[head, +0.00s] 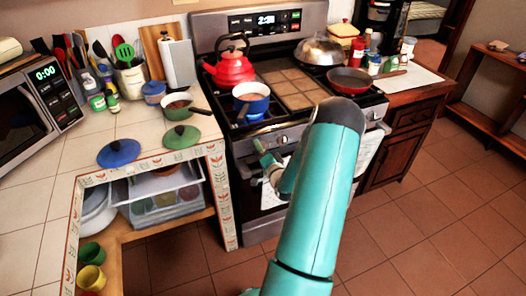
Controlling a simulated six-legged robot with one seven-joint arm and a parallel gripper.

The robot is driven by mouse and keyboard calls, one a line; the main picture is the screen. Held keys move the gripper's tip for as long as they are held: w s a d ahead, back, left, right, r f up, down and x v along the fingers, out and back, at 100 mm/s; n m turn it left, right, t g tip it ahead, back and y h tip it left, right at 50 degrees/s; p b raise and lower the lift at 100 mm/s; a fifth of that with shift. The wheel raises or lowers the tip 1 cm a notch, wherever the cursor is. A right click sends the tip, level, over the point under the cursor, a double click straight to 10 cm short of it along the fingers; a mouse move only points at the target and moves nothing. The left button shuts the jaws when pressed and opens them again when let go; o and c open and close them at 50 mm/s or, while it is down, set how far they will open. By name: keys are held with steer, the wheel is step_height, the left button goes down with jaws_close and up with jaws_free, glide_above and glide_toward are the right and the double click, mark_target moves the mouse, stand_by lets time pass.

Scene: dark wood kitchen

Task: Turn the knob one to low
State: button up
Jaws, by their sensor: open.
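The stove (265,27) stands at the back centre, with a row of small knobs along its front panel. A knob (281,140) shows just right of my gripper, and another knob (373,115) shows at the right end, beyond my arm. My gripper (262,150) is in front of the left part of the knob panel, close to the leftmost knob area. It is small in the picture but open. Whether it touches a knob, and how the knobs are turned, I cannot tell. My teal arm hides the middle of the panel.
A red kettle (231,70), a blue pot (251,99) and a red pan (350,82) sit on the stove. A towel (367,155) hangs on its front. The tiled counter (60,190) at left holds lids and utensils. The floor at right is clear.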

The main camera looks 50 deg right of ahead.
steer(key=c, duration=1)
steer(key=shift+o, duration=0.2)
steer(key=shift+n, duration=9)
steer(key=shift+s, duration=0.1)
steer(key=o, duration=1)
steer(key=shift+c, duration=0.2)
